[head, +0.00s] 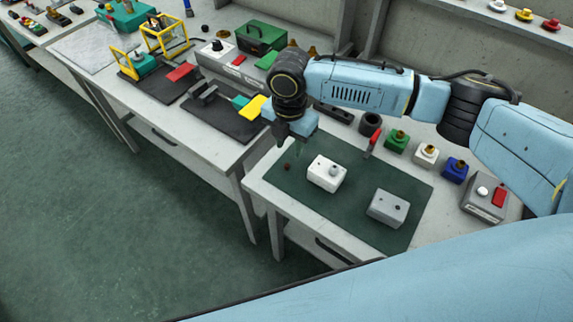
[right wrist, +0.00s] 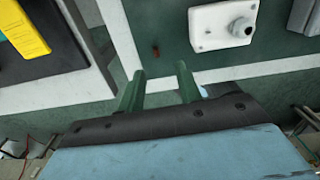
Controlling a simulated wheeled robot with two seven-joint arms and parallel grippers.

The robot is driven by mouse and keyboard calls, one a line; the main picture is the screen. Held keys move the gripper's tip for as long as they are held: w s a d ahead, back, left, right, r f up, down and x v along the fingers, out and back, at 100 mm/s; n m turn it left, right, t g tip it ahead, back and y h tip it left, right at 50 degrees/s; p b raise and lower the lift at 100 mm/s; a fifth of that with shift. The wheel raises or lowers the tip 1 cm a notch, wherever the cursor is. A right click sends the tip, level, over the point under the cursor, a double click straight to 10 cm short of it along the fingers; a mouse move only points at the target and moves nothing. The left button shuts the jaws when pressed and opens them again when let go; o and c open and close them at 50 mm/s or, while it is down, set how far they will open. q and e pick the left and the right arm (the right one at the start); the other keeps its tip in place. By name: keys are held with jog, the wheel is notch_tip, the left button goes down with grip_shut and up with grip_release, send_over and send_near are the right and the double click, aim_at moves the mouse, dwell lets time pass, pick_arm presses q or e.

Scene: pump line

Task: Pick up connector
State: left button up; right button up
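A small reddish-brown piece (head: 287,167), which may be the connector, lies on the dark green mat (head: 350,215) near its left corner. It also shows in the right wrist view (right wrist: 155,51), ahead of my fingers. My right gripper (head: 300,148) points down above the mat's far left part. In the right wrist view its two green fingers (right wrist: 160,70) stand apart with nothing between them. A white block (head: 327,172) with a round grey fitting sits on the mat, right of the small piece. A grey block (head: 388,208) sits farther right. My left gripper is not in view.
Green (head: 396,139), white (head: 426,155) and blue (head: 455,169) blocks with fittings line the table behind the mat, beside a grey box with a red switch (head: 484,197). A yellow part (head: 252,108) lies on the neighbouring bench. A gap separates the two tables.

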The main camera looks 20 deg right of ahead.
aim_at(287, 164)
jog(key=f, duration=0.5)
jog(key=f+b, duration=0.1)
jog(key=f, duration=0.1)
jog(key=shift+w+a+f, duration=0.15)
jog(key=shift+a+f, duration=0.1)
jog(key=shift+f, duration=0.05)
jog(key=shift+c, duration=0.2)
grip_shut()
